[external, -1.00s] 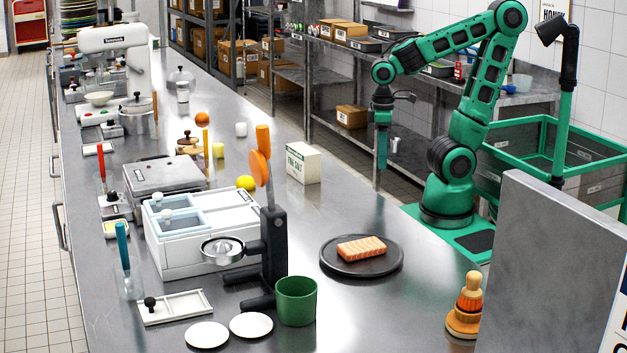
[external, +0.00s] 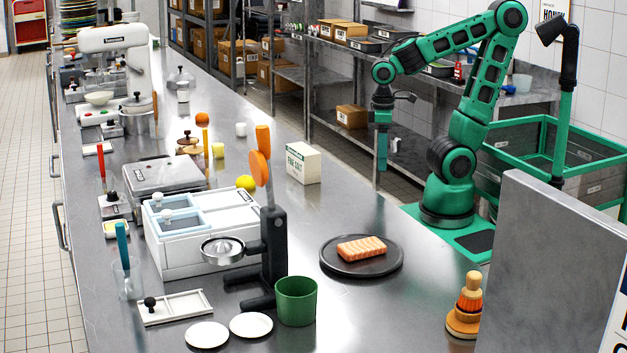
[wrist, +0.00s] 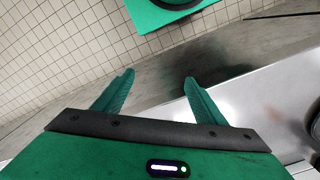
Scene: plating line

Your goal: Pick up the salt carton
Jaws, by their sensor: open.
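The salt carton (external: 303,163) is a white box with dark lettering and a green top edge. It stands upright on the steel counter (external: 352,212), right of the yellow lemon. My gripper (external: 381,168) hangs pointing down at the counter's right edge, to the right of the carton and apart from it. In the wrist view my gripper (wrist: 160,78) shows two green fingers spread apart with nothing between them. The carton is not in the wrist view, which shows the counter edge and tiled floor.
A dark plate (external: 330,268) with a salmon piece (external: 362,248) lies in front of the carton. A lemon (external: 246,183) and a black stand with an orange-handled tool (external: 262,165) are to its left. The counter right of the carton is clear.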

